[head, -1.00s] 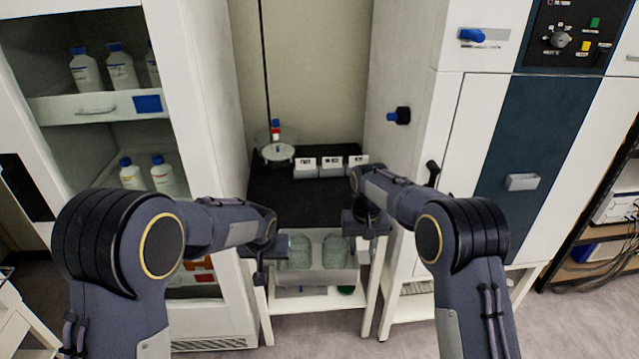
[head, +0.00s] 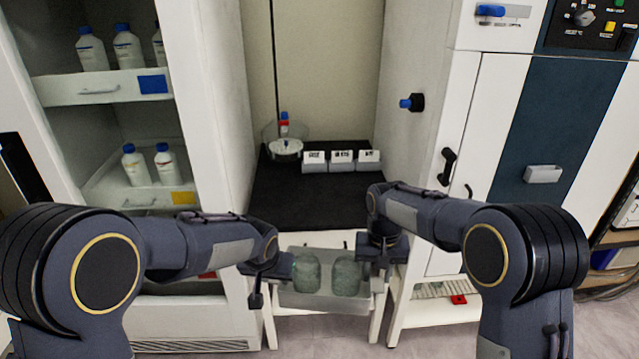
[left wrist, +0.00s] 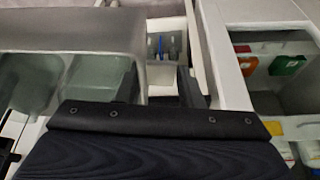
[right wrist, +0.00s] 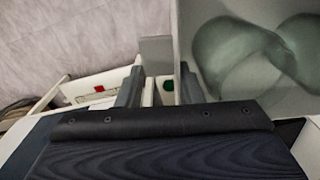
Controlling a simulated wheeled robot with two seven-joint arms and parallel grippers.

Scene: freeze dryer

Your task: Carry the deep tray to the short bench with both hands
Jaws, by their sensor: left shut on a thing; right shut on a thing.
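The deep tray (head: 326,301) is a pale grey, open box holding two greenish, translucent rounded vessels (head: 306,275). It hangs between my grippers, in front of the short bench (head: 310,200), which has a black top and white legs. My left gripper (head: 266,282) is shut on the tray's left end. My right gripper (head: 382,255) is shut on its right end. The tray also shows in the left wrist view (left wrist: 100,30) and the right wrist view (right wrist: 186,30). The exact finger contact is partly hidden by the gripper bodies.
Labelled boxes (head: 342,161) and a round device (head: 285,147) stand at the back of the bench; its front top is clear. An open white cabinet with bottles (head: 128,46) flanks it on the left, and a white and blue machine (head: 515,130) on the right.

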